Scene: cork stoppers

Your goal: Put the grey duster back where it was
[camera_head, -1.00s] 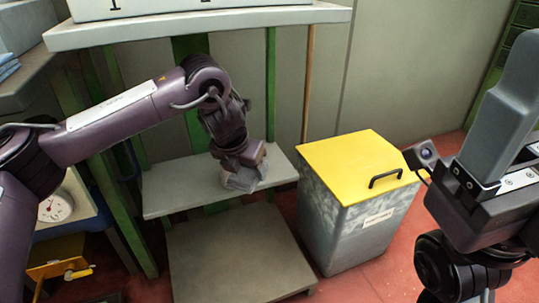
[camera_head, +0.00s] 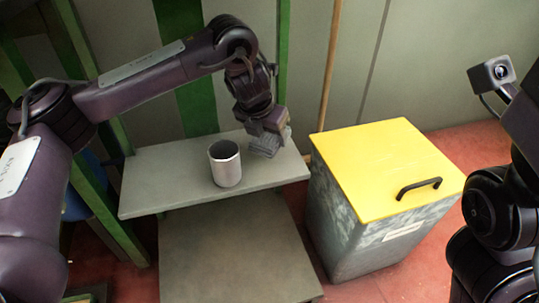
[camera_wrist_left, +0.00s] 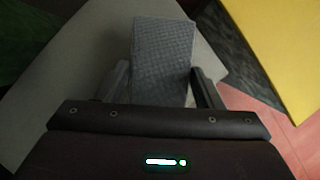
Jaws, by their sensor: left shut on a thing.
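The grey duster (camera_wrist_left: 163,55) is a textured grey block between the two fingers of my left gripper (camera_wrist_left: 162,85) in the left wrist view. In the head view my left gripper (camera_head: 268,132) is shut on the duster (camera_head: 266,142) over the right end of the grey shelf (camera_head: 160,192). I cannot tell whether the duster touches the shelf. My right arm shows at the right edge of the head view, but its fingertips are out of view.
A grey cup (camera_head: 226,170) stands upright on the shelf, left of my left gripper. A grey bin with a yellow lid (camera_head: 385,165) and black handle stands to the right. A lower grey platform (camera_head: 235,260) is bare. A wooden pole (camera_head: 329,65) stands behind.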

